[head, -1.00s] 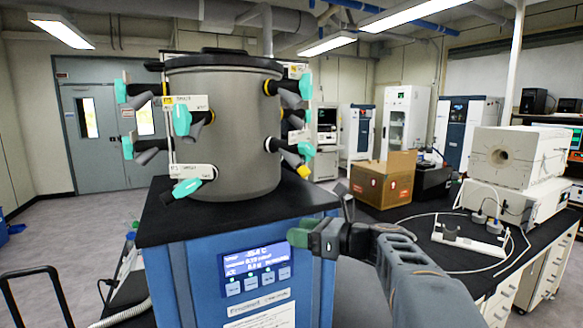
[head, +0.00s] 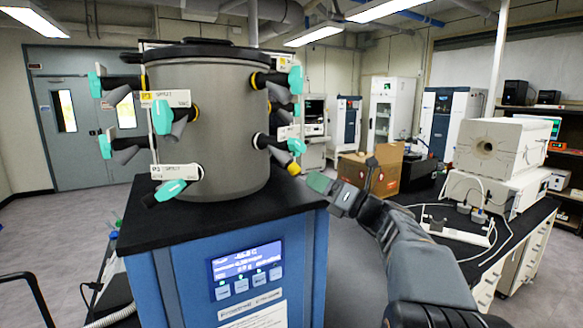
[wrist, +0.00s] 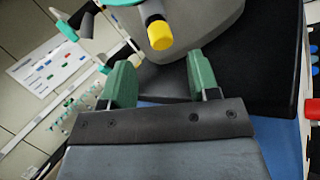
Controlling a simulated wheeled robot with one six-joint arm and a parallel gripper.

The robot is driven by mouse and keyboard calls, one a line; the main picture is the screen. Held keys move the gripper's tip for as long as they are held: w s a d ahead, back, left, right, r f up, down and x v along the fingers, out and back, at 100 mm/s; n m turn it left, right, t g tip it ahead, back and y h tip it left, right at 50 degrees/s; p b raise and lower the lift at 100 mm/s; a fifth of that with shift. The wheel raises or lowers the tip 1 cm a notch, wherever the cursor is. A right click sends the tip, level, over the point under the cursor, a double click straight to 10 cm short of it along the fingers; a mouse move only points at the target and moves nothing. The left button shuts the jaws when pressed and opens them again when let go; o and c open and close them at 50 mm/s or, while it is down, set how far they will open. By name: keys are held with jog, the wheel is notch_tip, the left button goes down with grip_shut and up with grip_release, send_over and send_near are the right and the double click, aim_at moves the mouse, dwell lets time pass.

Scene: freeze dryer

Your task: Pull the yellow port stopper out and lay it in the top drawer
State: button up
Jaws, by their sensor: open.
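The yellow stopper (head: 294,169) sits in the end of a grey port low on the right side of the dryer chamber (head: 210,125). In the wrist view the yellow stopper (wrist: 159,35) is just beyond the gap between my fingertips, near the middle. My gripper (head: 322,183) is to the right of the stopper in the head view, close to it. In the wrist view my gripper (wrist: 160,75) shows its two green fingers spread apart with nothing between them. No drawer can be made out as the top drawer with certainty; a bench with white drawer fronts (head: 522,258) stands at right.
Other ports with teal handles (head: 162,117) stick out around the chamber. The blue dryer cabinet (head: 175,275) has a black top edge below the stopper. A cardboard box (head: 385,170), a white furnace (head: 500,150) and cables lie on the right bench.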

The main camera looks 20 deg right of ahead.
aim_at(299, 171)
jog(key=shift+p+x, duration=0.95)
jog(key=shift+x, duration=2.2)
jog(key=shift+s+r, duration=0.1)
jog(key=shift+c, duration=0.4)
grip_shut()
jog(key=shift+s+d+f, duration=0.15)
jog(key=shift+s+f, duration=0.05)
jog(key=shift+f, duration=0.3)
jog(key=shift+s+d+f+b, duration=0.3)
jog(key=shift+s+d+b, duration=0.05)
jog(key=shift+s+b, duration=0.1)
jog(key=shift+s+d+f+b, duration=0.4)
jog(key=shift+s+f+b, duration=0.1)
jog(key=shift+s+f, duration=0.1)
jog(key=shift+s+d+f+b, duration=0.35)
jog(key=shift+s+f+b, duration=0.15)
jog(key=shift+f, duration=0.1)
